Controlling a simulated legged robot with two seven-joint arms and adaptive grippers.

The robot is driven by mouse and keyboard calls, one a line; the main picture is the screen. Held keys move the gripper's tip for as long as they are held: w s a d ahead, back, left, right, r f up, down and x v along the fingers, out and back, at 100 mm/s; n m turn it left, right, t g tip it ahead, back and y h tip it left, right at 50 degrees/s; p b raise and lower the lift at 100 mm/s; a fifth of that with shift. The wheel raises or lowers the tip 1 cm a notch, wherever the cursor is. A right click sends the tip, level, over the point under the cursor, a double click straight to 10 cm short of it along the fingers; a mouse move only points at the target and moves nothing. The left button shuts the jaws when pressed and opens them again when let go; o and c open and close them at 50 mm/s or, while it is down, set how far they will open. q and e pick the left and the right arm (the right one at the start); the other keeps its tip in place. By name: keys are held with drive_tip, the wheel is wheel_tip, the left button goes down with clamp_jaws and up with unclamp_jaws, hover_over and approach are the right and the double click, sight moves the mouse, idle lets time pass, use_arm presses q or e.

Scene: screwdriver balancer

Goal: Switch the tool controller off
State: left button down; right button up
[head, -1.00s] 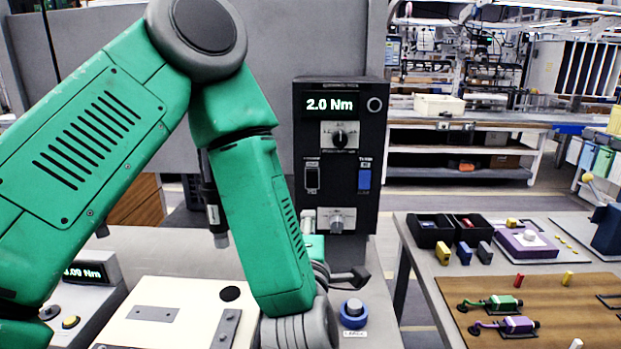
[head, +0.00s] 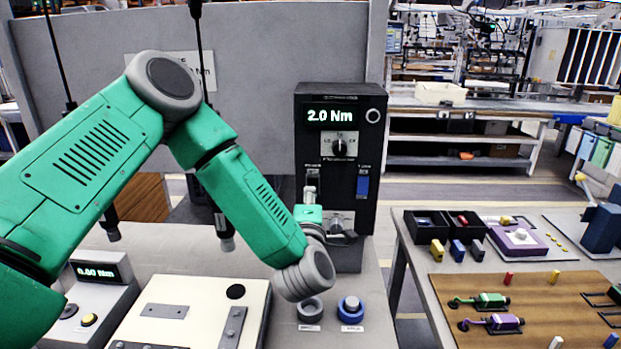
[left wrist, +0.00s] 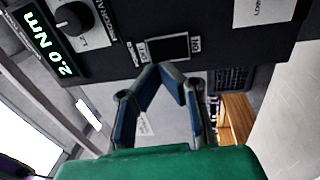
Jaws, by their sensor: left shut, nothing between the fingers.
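The tool controller (head: 355,185) is a tall black box at the centre of the head view. Its display (head: 331,116) is lit and reads 2.0 Nm, as it does in the left wrist view (left wrist: 45,45). A dark rocker switch (left wrist: 168,48) sits on its front, with small labels at both ends. My left gripper (left wrist: 165,70) is shut and empty, its fingertips close to this switch; I cannot tell if they touch. In the head view the gripper (head: 311,190) covers part of the switch. The switch's tilt is unclear. My right gripper is not in view.
A dial (head: 339,147) is above the switch and a blue switch (head: 363,187) is to its right. Round holders (head: 352,311) stand in front. Tools hang at left. A side table (head: 425,270) stands at right.

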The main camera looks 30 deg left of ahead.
sight(311, 183)
use_arm(q)
drive_tip(key=x, duration=0.2)
drive_tip(key=shift+w+a, duration=0.15)
drive_tip(key=shift+w, duration=0.25)
drive_tip(key=shift+w+a, duration=0.15)
drive_tip(key=shift+a, duration=0.2)
drive_tip(key=shift+w+a+r+g+p, duration=0.15)
drive_tip(key=shift+r+g+p, duration=0.2)
drive_tip(key=shift+p, duration=0.3)
drive_tip(key=shift+f, duration=0.3)
